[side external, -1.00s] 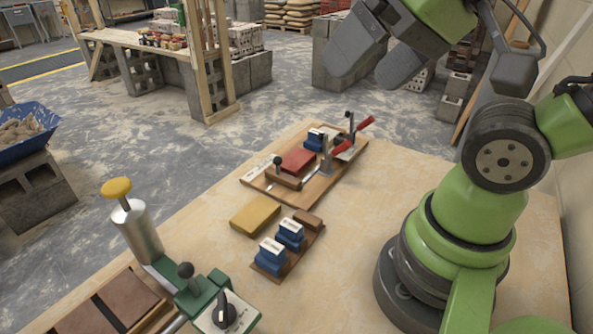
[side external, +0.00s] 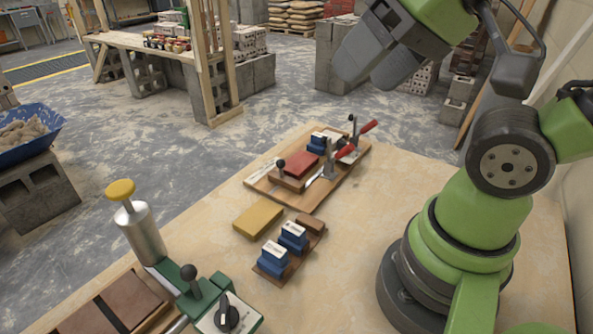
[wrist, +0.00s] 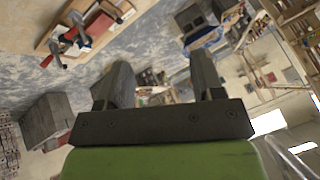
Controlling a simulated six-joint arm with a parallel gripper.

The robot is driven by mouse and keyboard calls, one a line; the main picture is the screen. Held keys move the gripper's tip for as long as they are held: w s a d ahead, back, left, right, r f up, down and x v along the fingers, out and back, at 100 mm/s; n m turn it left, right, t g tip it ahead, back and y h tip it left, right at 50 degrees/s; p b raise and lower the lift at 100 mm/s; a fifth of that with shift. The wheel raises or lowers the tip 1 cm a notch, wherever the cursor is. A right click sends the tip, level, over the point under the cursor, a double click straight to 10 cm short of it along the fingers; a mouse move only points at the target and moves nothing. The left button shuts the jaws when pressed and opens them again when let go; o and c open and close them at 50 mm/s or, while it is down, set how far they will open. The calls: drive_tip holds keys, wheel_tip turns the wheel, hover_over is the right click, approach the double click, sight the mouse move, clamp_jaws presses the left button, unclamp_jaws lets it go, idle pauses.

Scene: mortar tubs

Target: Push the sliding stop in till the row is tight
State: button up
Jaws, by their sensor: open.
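A wooden jig board (side external: 310,200) lies on the bench. On it are a red block (side external: 301,162), a dark blue tub (side external: 317,143) behind it, and a brown wooden piece with a black knob (side external: 283,180) at the near end, which looks like the sliding stop. Whether gaps remain in this row is too small to tell. A metal clamp with a red handle (side external: 366,127) stands at the right side. My gripper (side external: 368,72) is open and empty, high above and behind the board. In the wrist view my gripper (wrist: 160,76) shows two spread fingers, with the board (wrist: 62,14) at upper left.
A yellow block (side external: 258,218) lies in front of the board. A brown rack (side external: 290,267) with two blue tubs (side external: 272,258) is nearer. A green device with a metal cylinder (side external: 141,232) stands at lower left. The bench between the jig and my base is clear.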

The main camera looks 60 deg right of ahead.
drive_tip(key=w, duration=0.2)
drive_tip(key=w+d+g, duration=0.1)
drive_tip(key=w, duration=0.1)
drive_tip(key=w+g+h, duration=0.1)
drive_tip(key=shift+w+d+f, duration=0.1)
drive_tip(key=shift+w+d, duration=0.2)
drive_tip(key=shift+w, duration=0.1)
drive_tip(key=shift+c, duration=1)
drive_tip(key=n+g+h, duration=0.2)
drive_tip(key=g+h, duration=0.1)
drive_tip(key=g, duration=0.3)
hover_over(281, 161)
drive_tip(key=a, duration=0.1)
wheel_tip(281, 161, down, 18)
drive_tip(key=f, duration=0.3)
drive_tip(key=d+f, duration=0.1)
drive_tip(key=f, duration=0.5)
drive_tip(key=shift+w+d, duration=0.15)
drive_tip(key=shift+w, duration=0.05)
drive_tip(key=shift+d, duration=0.1)
drive_tip(key=c, duration=0.8)
